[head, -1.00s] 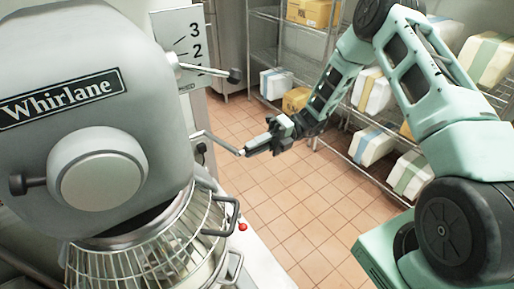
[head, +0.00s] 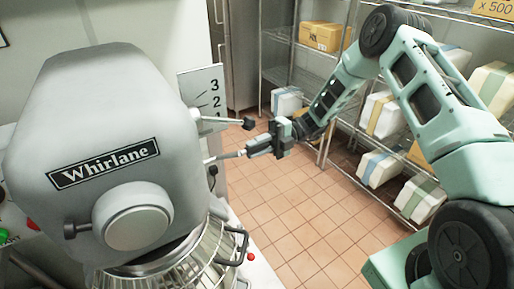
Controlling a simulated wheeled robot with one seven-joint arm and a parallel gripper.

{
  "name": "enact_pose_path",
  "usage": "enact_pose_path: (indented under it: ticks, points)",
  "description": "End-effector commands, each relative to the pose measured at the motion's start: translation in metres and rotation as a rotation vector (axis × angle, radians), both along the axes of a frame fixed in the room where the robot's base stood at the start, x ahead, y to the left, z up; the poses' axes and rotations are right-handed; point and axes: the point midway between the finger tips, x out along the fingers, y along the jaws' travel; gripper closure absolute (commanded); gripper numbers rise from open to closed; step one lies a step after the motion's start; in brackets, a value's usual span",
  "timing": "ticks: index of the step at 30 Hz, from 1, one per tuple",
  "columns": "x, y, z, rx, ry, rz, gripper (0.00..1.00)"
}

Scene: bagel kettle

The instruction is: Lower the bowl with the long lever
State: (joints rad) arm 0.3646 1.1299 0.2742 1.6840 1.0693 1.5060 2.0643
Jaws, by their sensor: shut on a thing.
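The grey Whirlane mixer (head: 100,95) fills the left of the head view. The long lever (head: 226,156) is a thin metal rod from the mixer's right side, rising slightly to the right. My gripper (head: 254,149) is shut on the lever's outer end, hiding that end. A shorter lever with a black knob (head: 248,124) lies just above my gripper. The bowl (head: 224,281) shows only in part at the bottom edge, below the wire guard (head: 180,272). Its depth below the mixer head is hard to tell.
A numbered plate (head: 205,92) stands behind the mixer. Wire shelves (head: 345,125) with boxes and wrapped packs line the back and right. The tiled floor (head: 290,215) between mixer and shelves is clear. A red knob (head: 251,257) sits beside the bowl.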

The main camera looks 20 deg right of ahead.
Motion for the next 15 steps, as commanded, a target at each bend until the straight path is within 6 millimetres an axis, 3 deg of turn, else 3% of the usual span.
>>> enact_pose_path:
  ticks: [5,6,8,15]
  points:
    - [0.0050,-0.0001,0.0062,0.005,-0.014,-0.008,1.00]
    - [0.0053,-0.0002,0.0065,0.005,-0.015,-0.008,0.74]
    - [0.0054,-0.0001,0.0067,0.005,-0.015,-0.008,0.58]
    - [0.0033,0.0001,0.0042,0.004,-0.009,-0.005,0.58]
